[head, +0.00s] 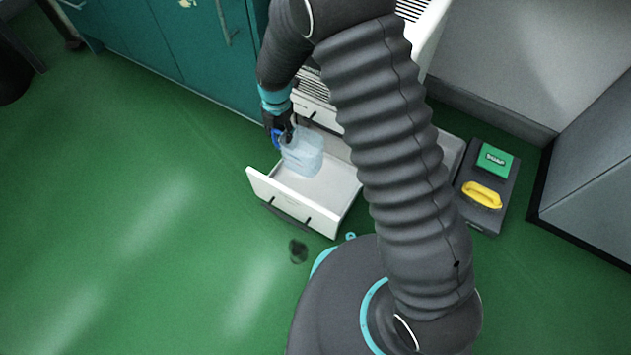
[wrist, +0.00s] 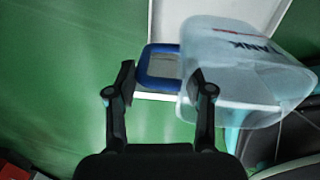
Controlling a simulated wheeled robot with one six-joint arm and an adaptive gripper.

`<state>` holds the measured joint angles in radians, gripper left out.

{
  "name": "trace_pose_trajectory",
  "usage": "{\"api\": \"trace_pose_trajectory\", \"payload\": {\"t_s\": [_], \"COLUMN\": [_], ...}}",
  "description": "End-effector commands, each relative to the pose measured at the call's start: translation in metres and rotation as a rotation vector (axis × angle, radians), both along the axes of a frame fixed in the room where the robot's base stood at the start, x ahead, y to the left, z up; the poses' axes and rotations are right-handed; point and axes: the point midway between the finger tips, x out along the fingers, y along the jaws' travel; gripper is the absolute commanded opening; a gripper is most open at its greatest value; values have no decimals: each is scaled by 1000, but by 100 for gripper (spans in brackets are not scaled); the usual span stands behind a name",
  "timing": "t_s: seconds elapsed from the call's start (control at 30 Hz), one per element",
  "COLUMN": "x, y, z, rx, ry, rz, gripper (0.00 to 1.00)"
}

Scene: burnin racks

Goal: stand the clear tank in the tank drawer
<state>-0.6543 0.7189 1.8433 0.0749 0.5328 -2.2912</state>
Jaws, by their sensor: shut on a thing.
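The clear tank (head: 303,155) is a pale, see-through container with a blue handle (wrist: 160,66) on one side and the dark word TANK on its wall. My gripper (head: 281,130) is shut on the blue handle, with one finger on each side of it in the wrist view. The tank (wrist: 235,72) shows at the right there. The white tank drawer (head: 327,195) is pulled out, and in the head view the tank overlaps its back left part. I cannot tell whether the tank touches the drawer floor. The visible drawer floor is bare.
A teal cabinet (head: 170,45) stands behind at the left. Right of the drawer, a dark tray (head: 483,215) holds a green SOAP box (head: 494,160) and a yellow item (head: 482,195). A dark patch (head: 298,250) lies on the green floor. Open floor is at the left.

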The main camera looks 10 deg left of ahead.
Motion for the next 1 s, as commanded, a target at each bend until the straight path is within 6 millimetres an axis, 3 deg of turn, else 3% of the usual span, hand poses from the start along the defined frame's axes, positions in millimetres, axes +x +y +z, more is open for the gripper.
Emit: {"api": "trace_pose_trajectory", "payload": {"t_s": [0.6,0.87,1.0], "x": [0,0,0], "y": [-2,-2,-2], "z": [-88,-106,-125], "rx": [-2,-2,-1], "ry": [2,2,1], "rz": [-2,-2,-2], "gripper": [0,0,0]}}
